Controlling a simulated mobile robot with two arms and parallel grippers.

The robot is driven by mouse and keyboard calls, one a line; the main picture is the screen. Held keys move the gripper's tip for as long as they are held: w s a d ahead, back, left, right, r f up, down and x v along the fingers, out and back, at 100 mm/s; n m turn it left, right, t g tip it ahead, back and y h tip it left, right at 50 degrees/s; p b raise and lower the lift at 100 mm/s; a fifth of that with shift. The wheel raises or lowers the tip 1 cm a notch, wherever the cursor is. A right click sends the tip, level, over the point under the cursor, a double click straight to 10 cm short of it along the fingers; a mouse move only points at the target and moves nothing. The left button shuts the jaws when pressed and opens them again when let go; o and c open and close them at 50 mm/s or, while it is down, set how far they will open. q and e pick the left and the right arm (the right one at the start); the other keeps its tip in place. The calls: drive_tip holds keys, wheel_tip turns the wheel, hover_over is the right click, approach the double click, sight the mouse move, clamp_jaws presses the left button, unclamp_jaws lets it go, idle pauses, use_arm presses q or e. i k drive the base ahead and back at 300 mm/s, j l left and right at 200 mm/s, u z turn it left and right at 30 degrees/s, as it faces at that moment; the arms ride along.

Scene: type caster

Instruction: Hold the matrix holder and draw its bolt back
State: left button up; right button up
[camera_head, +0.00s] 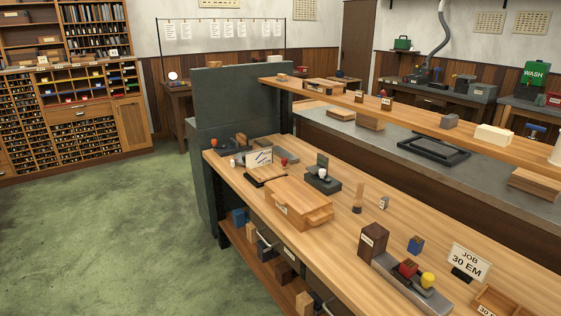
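Neither of my grippers is in view. I cannot tell for sure which thing is the matrix holder. A long grey metal device (385,271) lies near the front right of the wooden bench, with a red knob (408,268) and a yellow knob (428,280) on its right part. A smaller dark grey device (318,184) with an upright back plate and a white knob (322,173) sits farther back on the bench. Another dark device (240,141) with a red knob stands at the far left end. The position of any bolt is too small to tell.
The wooden bench (340,226) runs from back left to front right. A raised shelf (425,114) runs behind. Green floor (110,240) lies open at left.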

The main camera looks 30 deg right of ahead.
sight(423, 284)
drive_tip(key=i+z, duration=0.25)
drive_tip(key=z, duration=0.15)
drive_tip(key=i+z, duration=0.2)
drive_tip(key=z, duration=0.2)
drive_tip(key=i+j+z, duration=0.15)
drive_tip(key=z, duration=0.25)
drive_tip(key=i+j+z, duration=0.2)
drive_tip(key=z, duration=0.25)
drive_tip(key=i, duration=0.05)
